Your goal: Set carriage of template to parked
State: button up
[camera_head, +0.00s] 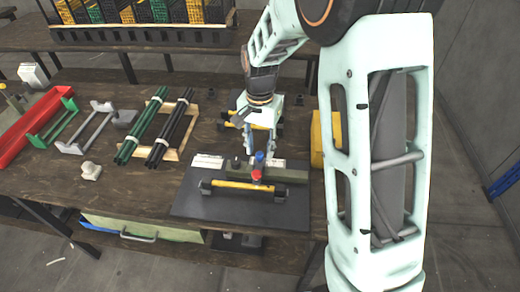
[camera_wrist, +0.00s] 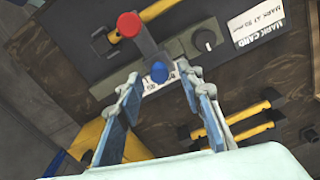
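The template is a black base plate (camera_head: 240,212) with a grey-green rail (camera_head: 290,174) and a yellow bar with black ends (camera_head: 240,187) in front of it. A small carriage with a red knob (camera_head: 256,175) and a blue knob (camera_head: 260,156) sits across the rail near its middle. In the wrist view the red knob (camera_wrist: 129,25) and blue knob (camera_wrist: 158,70) stand at the two ends of a dark arm. My gripper (camera_wrist: 163,78) is open, its blue fingers apart on either side of the blue knob in the picture. I cannot tell whether they touch it.
Left on the table are green rods (camera_head: 143,125), black rods (camera_head: 170,128), grey and green brackets (camera_head: 85,130) and a red tray (camera_head: 35,128). A yellow object (camera_head: 325,140) stands at right.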

jog(key=shift+f, duration=0.35)
jog(key=shift+c, duration=0.6)
grip_shut()
jog(key=shift+d, duration=0.1)
